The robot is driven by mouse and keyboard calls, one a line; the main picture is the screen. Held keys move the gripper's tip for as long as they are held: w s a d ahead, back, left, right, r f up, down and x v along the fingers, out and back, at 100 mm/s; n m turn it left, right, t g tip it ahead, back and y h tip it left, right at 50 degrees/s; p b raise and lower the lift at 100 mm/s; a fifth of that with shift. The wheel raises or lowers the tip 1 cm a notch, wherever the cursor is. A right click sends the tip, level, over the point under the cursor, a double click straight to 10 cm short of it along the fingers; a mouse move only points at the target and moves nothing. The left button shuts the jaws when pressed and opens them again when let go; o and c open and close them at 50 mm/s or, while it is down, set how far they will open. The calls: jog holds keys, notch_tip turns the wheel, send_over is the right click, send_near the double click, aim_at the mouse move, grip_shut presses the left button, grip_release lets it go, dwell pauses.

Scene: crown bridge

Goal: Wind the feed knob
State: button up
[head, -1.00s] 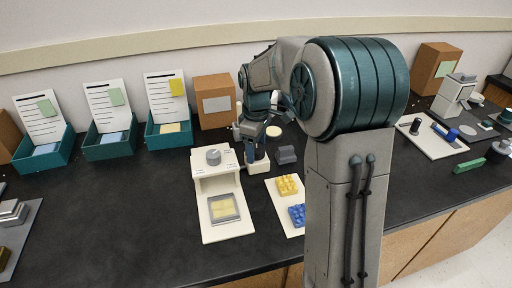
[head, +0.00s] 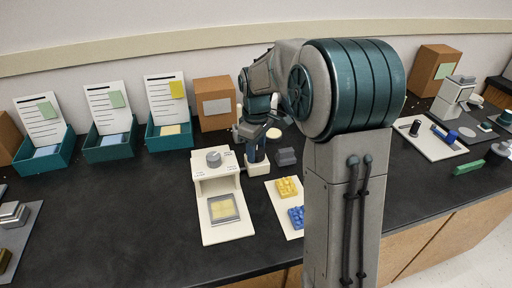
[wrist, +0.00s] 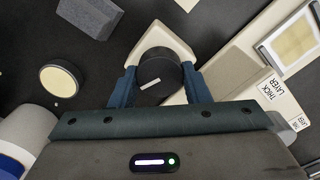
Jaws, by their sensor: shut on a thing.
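The feed knob (wrist: 152,66) is a round black knob with a white mark on its top, in the wrist view. It stands on a cream base (wrist: 170,32). My gripper (wrist: 160,82) has its two blue fingers against opposite sides of the knob and is shut on it. In the head view my gripper (head: 257,158) points down over the cream base (head: 258,168), and its fingers hide most of the knob.
A dark grey block (head: 286,156) and a pale round disc (head: 273,133) are close to my gripper. A white mat (head: 284,219) holds yellow and blue bricks. Teal trays (head: 108,150) and a cardboard box (head: 214,103) stand along the wall.

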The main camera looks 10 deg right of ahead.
aim_at(257, 150)
jog(key=m+p, duration=0.1)
jog(key=m, duration=0.4)
jog(key=shift+r, duration=0.1)
jog(key=m+p, duration=0.1)
jog(key=m, duration=0.4)
jog(key=shift+m+p, duration=0.35)
jog(key=shift+m, duration=0.05)
jog(key=m+p, duration=0.1)
jog(key=m, duration=0.4)
jog(key=shift+d+m+p, duration=0.1)
jog(key=shift+m+p, duration=0.65)
jog(key=shift+m, duration=1.55)
jog(key=o, duration=1)
jog(key=shift+c, duration=0.2)
notch_tip(257, 150, up, 14)
jog(key=p, duration=0.1)
